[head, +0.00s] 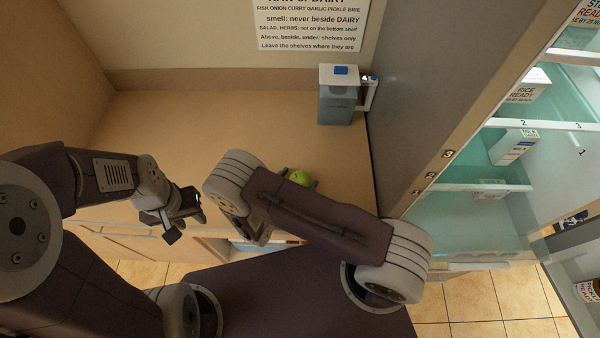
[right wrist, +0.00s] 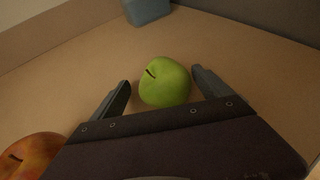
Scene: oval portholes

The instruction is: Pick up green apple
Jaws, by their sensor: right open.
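The green apple (right wrist: 165,82) sits on the tan counter in the right wrist view, with a dark stem mark on its upper left. It also shows in the head view (head: 300,177), partly hidden by my right arm. My right gripper (right wrist: 162,92) is open, with one finger on each side of the apple; I cannot tell whether either finger touches it. In the head view my right gripper is mostly hidden behind its own arm. My left gripper (head: 178,220) is apart from the apple, to its left; its jaw state is unclear.
A red-orange apple (right wrist: 32,155) lies at the lower left of the right wrist view. A grey-blue container with a white top (head: 338,95) stands at the counter's back right. An open fridge with glass shelves (head: 490,187) is at right. The counter's back left is clear.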

